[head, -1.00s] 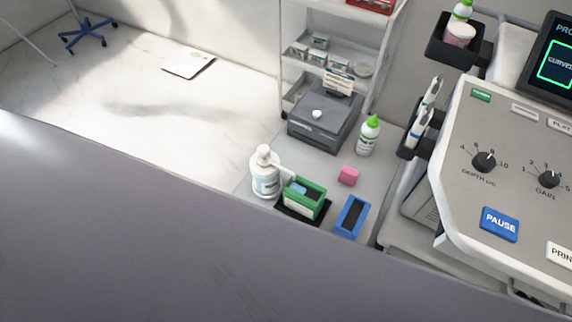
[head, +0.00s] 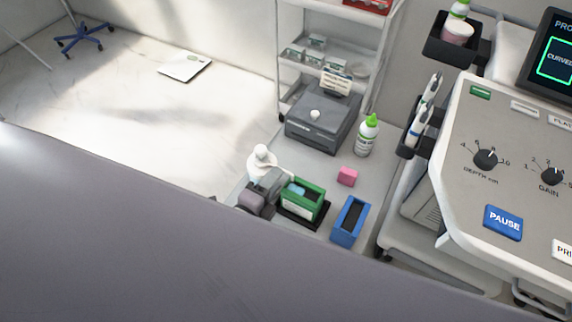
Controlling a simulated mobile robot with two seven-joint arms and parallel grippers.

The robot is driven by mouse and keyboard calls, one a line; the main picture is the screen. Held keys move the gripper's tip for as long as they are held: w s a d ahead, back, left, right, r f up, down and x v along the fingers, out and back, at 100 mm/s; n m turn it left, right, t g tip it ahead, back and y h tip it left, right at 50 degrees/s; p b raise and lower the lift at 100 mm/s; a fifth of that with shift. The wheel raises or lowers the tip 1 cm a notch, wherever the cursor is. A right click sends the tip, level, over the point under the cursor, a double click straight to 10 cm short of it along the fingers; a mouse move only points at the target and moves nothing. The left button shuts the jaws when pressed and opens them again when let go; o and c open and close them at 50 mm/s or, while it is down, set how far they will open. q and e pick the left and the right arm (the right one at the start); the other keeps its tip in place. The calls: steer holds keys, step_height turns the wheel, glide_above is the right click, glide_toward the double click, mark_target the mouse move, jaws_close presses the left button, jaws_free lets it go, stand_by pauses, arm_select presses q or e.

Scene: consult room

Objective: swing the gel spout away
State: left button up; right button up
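The white pump bottle (head: 261,160) stands at the left of the small tabletop. Its spout (head: 283,172) points right, towards the green box (head: 303,199), and its tip is at that box's upper left edge. My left gripper (head: 272,181) is in front of the bottle and hides most of its body. The gripper is close to the bottle and just below the spout; I cannot tell whether it touches either. The gap between its fingers does not show clearly. My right gripper is not in view.
The green box sits on a black base. Near it are a blue box (head: 349,221), a pink block (head: 347,176), a green-capped bottle (head: 366,136) and a grey device (head: 319,126). The console (head: 515,150) stands at the right. A large grey surface (head: 150,240) fills the foreground.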

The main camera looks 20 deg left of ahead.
arm_select(q)
steer(key=a+x, duration=0.1)
steer(key=x, duration=0.5)
steer(key=shift+w+d, duration=0.35)
steer(key=shift+d, duration=0.2)
jaws_close()
